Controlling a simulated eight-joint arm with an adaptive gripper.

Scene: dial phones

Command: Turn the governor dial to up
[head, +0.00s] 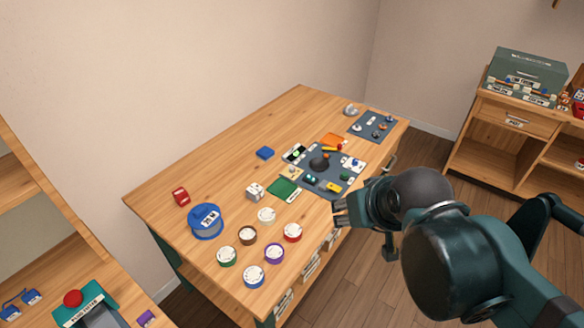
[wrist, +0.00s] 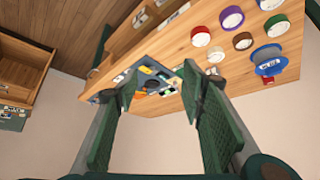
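I cannot tell which dial is the governor; the labels are too small to read. A dark grey panel (head: 325,187) on the table carries a black round knob (head: 319,164) and several small coloured parts. Several round pieces with white faces stand nearer the front, among them a red one (head: 292,232), a purple one (head: 274,253) and a green one (head: 227,256). My gripper (head: 343,213) is at the table's right edge, beside the panel and apart from it. In the wrist view, my gripper (wrist: 159,82) is open and empty, with the panel (wrist: 150,105) showing beyond its fingers.
A second grey panel (head: 372,126) lies at the far end. The table's left far side is clear.

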